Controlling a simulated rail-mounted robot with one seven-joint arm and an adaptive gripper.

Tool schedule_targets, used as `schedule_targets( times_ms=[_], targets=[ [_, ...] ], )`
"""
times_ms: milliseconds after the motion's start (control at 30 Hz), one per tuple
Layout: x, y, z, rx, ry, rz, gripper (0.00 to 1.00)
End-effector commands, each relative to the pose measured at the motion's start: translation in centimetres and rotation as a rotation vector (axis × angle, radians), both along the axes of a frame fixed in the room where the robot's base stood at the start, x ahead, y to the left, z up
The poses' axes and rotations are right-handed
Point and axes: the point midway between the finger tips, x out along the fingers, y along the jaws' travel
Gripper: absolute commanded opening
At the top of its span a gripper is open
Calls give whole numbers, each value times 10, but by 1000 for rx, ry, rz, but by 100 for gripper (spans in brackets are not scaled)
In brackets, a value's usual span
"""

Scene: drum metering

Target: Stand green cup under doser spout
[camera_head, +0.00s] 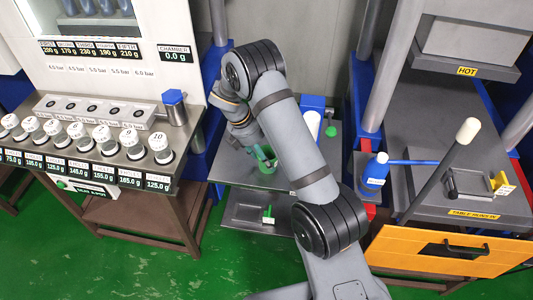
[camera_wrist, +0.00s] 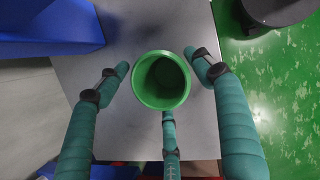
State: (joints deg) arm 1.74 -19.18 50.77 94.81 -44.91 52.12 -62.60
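The green cup (camera_wrist: 161,80) stands mouth up on a grey surface (camera_wrist: 130,45) in the wrist view, and its inside looks dark. My gripper (camera_wrist: 160,85) has its teal fingers spread around the cup, with visible gaps at the left and right fingers. The third finger comes close to the cup's near rim; whether it touches is unclear. In the head view the cup (camera_head: 266,167) shows partly among the fingers of my gripper (camera_head: 262,158). A blue unit with a white cylinder (camera_head: 312,124) and green knob (camera_head: 331,131) stands behind my arm. I cannot make out the doser spout.
A lower grey shelf (camera_head: 245,211) carries a small green part (camera_head: 268,215). At left stands a bench with several numbered white-capped pots (camera_head: 102,134). At right are a blue bottle (camera_head: 375,171), a white-tipped lever (camera_head: 467,131) and a press marked HOT (camera_head: 467,71).

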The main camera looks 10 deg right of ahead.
Motion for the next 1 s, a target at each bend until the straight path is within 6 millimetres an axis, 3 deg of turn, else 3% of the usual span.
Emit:
schedule_targets(
  times_ms=[300,467,800,1000],
  targets=[
    [0,0,1,0,0,0,71],
    [1,4,11,0,-3,1,71],
    [0,30,76,1,-6,0,71],
    [-1,41,105,0,-3,-1,71]
  ],
)
